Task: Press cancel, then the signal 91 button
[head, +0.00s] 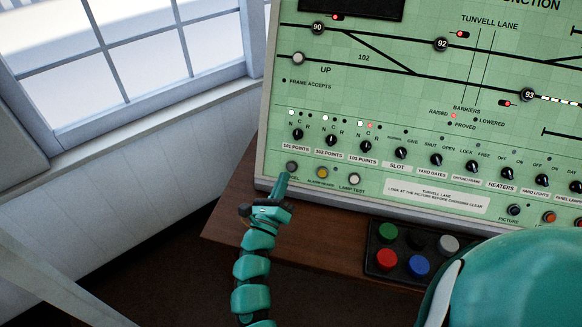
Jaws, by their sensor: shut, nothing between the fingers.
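The cancel button (292,166) is a small grey round button at the lower left of the green panel (470,130). Its label is partly hidden behind my gripper, with only the last letters showing. My gripper (282,178) is teal and shut, with nothing in it. Its tip is just below the cancel button in the picture; I cannot tell whether it touches the panel. No button marked 91 is readable. Buttons marked 90 (318,28), 92 (441,44) and 93 (528,94) show on the track lines. A pale unnumbered round button (298,58) is below 90.
An alarm button (322,172) and a lamp test button (354,179) are right of cancel, below a row of black knobs (366,146). A box of coloured buttons (403,250) sits on the wooden desk (240,209). A window (120,60) is at left.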

